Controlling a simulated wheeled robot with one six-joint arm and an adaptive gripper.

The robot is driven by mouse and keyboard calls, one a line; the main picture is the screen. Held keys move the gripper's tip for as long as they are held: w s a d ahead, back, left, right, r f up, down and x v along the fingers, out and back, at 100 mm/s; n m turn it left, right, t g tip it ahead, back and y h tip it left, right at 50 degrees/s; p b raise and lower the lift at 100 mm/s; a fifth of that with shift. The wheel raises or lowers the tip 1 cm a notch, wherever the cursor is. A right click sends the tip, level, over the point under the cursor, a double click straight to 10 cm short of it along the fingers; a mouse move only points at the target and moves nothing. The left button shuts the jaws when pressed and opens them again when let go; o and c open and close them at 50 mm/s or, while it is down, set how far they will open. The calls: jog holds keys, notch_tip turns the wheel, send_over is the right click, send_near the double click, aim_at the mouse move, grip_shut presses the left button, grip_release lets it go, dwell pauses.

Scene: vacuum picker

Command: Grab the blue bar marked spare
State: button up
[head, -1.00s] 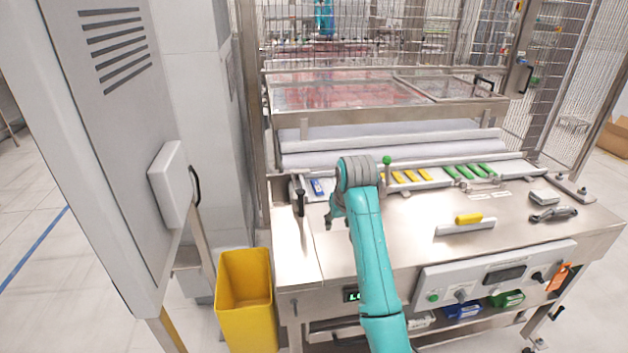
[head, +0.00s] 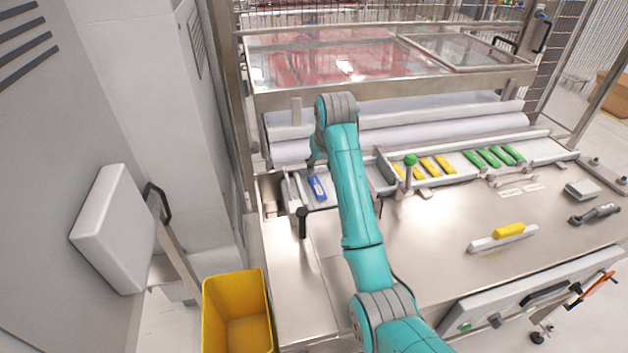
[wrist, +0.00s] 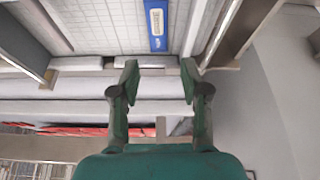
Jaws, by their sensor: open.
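A blue bar (head: 317,188) with a pale label lies at the left end of the tray (head: 345,186) in the head view. The lettering is too small to read. In the wrist view the blue bar (wrist: 156,24) lies at the top, beyond the fingertips and roughly in line with the gap between them. My gripper (wrist: 158,66) is open and empty there, apart from the bar. In the head view my gripper is mostly hidden behind my arm, just behind the bar.
Yellow bars (head: 428,166) and green bars (head: 494,157) lie further right in the tray. A green-knobbed post (head: 410,160) stands at the tray's front edge, and a black-handled post (head: 302,222) near its left end. A yellow bin (head: 238,312) stands at lower left.

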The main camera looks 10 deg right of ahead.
send_over(317, 186)
jog(key=s, duration=0.2)
notch_tip(317, 186, down, 4)
jog(key=shift+s+a+f, duration=0.1)
jog(key=shift+s+f, duration=0.05)
jog(key=shift+f, duration=0.1)
jog(key=shift+s+x, duration=0.15)
jog(key=shift+x, duration=1.15)
jog(key=shift+s+x, duration=0.15)
jog(key=shift+x, duration=1.2)
jog(key=shift+f, duration=0.1)
jog(key=shift+c, duration=0.3)
jog(key=c, duration=0.8)
